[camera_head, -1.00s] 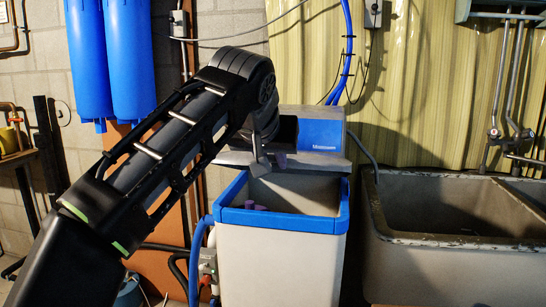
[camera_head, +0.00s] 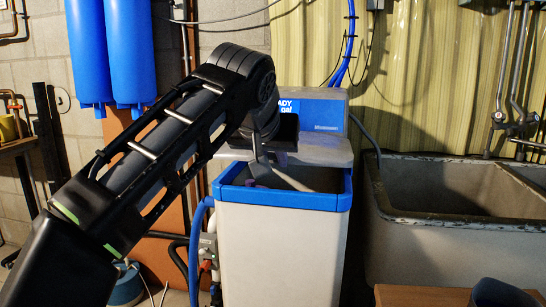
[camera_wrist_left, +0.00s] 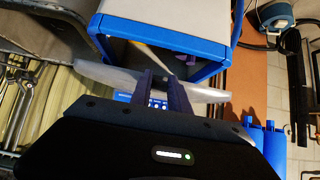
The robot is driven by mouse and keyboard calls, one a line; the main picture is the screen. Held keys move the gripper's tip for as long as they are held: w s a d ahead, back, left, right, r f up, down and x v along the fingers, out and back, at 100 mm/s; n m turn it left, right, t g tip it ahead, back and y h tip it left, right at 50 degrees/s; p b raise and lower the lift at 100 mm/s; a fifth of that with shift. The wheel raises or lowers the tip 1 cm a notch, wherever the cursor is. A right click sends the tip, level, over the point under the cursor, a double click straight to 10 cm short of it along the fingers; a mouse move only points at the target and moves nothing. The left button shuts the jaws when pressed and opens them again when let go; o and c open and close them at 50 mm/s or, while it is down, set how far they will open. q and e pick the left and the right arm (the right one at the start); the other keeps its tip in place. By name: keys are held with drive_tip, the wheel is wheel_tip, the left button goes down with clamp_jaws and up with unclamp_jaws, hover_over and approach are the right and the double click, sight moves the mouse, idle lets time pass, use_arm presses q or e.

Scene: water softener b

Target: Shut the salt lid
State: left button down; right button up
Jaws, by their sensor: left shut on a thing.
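The softener cabinet (camera_head: 280,250) is a pale tub with a blue rim (camera_head: 290,200), and its top is open. The grey salt lid (camera_head: 325,150) is raised at the back of the opening, below the blue control panel (camera_head: 318,108). In the left wrist view the lid shows as a pale slab (camera_wrist_left: 208,93) beside the blue rim (camera_wrist_left: 180,46). My left gripper (camera_head: 268,162) is at the lid's left part, above the opening; its fingers also show in the wrist view (camera_wrist_left: 163,90), shut on the lid. The arm hides part of the contact. My right gripper is not in view.
A stone sink (camera_head: 450,240) stands close on the right. Blue filter housings (camera_head: 112,55) hang at the left behind my arm. Blue tubes (camera_head: 196,250) run down the cabinet's left side. A small purple part (camera_wrist_left: 187,60) lies inside the tub.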

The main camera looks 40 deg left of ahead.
use_arm(q)
drive_tip(key=shift+w+f+b, duration=0.1)
drive_tip(key=shift+f+b, duration=2.65)
drive_tip(key=shift+f, duration=0.85)
drive_tip(key=c, duration=1.6)
unclamp_jaws()
drive_tip(key=shift+r, duration=0.3)
drive_tip(key=o, duration=0.4)
drive_tip(key=shift+o, duration=0.2)
drive_tip(key=shift+r, duration=0.1)
drive_tip(key=p+v, duration=0.3)
drive_tip(key=v, duration=0.4)
drive_tip(key=shift+s+r, duration=0.15)
drive_tip(key=shift+s, duration=0.15)
drive_tip(key=shift+d, duration=0.1)
